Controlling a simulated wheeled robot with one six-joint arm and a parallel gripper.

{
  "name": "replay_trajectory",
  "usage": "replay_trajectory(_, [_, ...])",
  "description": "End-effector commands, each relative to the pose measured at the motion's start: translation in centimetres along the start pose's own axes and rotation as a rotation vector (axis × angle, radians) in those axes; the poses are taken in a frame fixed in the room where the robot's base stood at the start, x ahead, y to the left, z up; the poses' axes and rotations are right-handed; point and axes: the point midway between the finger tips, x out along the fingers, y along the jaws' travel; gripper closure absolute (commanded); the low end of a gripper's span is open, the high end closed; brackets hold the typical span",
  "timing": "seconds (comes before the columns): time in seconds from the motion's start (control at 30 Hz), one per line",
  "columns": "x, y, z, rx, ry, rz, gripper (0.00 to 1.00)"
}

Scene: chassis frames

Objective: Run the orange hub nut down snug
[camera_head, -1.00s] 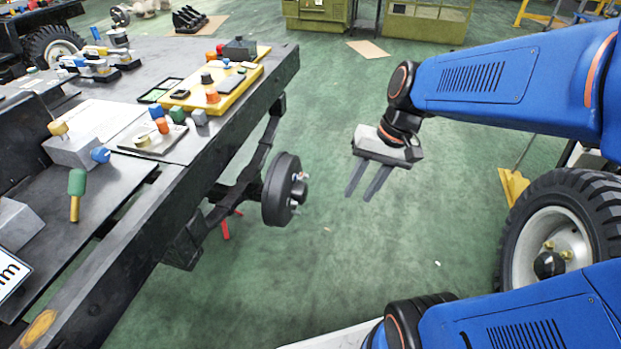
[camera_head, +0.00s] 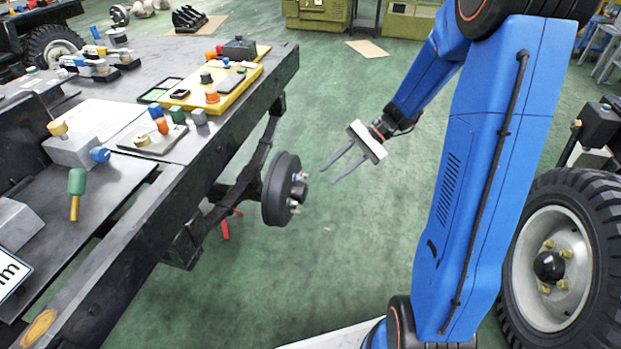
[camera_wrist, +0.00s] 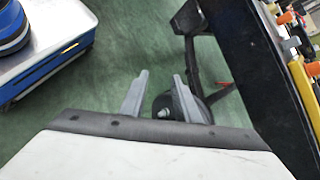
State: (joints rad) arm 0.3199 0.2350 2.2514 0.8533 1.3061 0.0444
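The black wheel hub (camera_head: 277,189) with silver studs on its face hangs at the end of the axle beside the chassis frame. Small orange pieces lie on the bench: one on the yellow tray (camera_head: 212,97) and one on a grey plate (camera_head: 162,126). I cannot tell which is the hub nut; no orange nut shows on the hub. My gripper (camera_head: 328,174) is open and empty, to the right of the hub and apart from it. In the wrist view the hub (camera_wrist: 170,106) shows beyond the fingers (camera_wrist: 160,74), partly hidden by the right one.
The dark chassis rail (camera_head: 150,215) runs along the left, with a yellow tray (camera_head: 244,83) and other small coloured parts on top. A tyred wheel (camera_head: 560,255) stands at the right.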

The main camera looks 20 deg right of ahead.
Motion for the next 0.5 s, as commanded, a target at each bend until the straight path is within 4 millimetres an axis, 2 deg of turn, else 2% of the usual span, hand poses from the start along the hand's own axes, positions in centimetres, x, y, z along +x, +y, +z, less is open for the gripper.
replay_trajectory(0.03, [0.1,-0.2,-1.4,0.035,-0.023,-0.026,0.71])
replay_trajectory(0.27, [0.4,-1.4,-6.6,0.17,-0.117,-0.153,0.71])
replay_trajectory(0.5, [0.7,-1.8,-12.8,0.311,-0.205,-0.294,0.71])
